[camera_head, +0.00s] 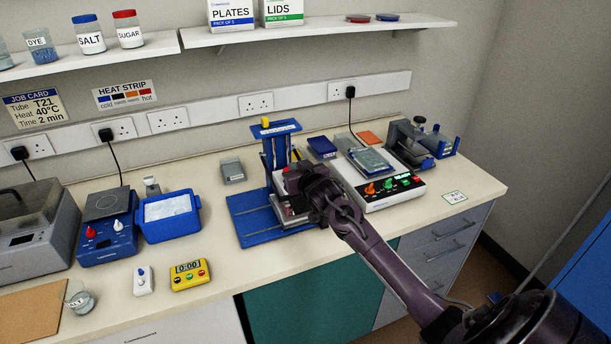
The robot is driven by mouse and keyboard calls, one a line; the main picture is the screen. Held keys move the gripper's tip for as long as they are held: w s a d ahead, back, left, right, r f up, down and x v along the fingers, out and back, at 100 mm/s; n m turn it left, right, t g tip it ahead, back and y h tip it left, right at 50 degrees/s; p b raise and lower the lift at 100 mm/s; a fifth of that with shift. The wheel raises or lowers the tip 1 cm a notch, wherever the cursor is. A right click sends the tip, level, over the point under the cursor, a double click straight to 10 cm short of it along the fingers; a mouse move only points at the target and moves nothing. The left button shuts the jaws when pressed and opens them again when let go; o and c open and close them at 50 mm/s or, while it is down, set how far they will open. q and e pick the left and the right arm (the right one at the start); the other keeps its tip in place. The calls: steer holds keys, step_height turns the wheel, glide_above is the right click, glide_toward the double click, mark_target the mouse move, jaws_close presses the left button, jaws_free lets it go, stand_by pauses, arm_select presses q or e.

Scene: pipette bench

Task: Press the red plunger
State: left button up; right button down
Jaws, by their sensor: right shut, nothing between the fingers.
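A blue stand (262,226) with a flat base and a tall upright sits in the middle of the bench, with a yellow knob (266,123) on top. A small patch of red (286,170), possibly the red plunger, shows at the stand beside my gripper. My right gripper (297,188) is shut and empty, in front of the right side of the stand. It hides most of what is behind it, and I cannot tell whether it touches the red part. My left gripper is not in view.
A blue ice tub (168,228), a blue hotplate (108,245) and a yellow timer (189,275) are on the left. A shelf (330,28) runs above.

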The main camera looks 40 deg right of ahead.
steer(key=b+v, duration=0.2)
steer(key=v, duration=0.4)
steer(key=shift+s, duration=0.4)
steer(key=shift+r, duration=0.1)
stand_by(0.3)
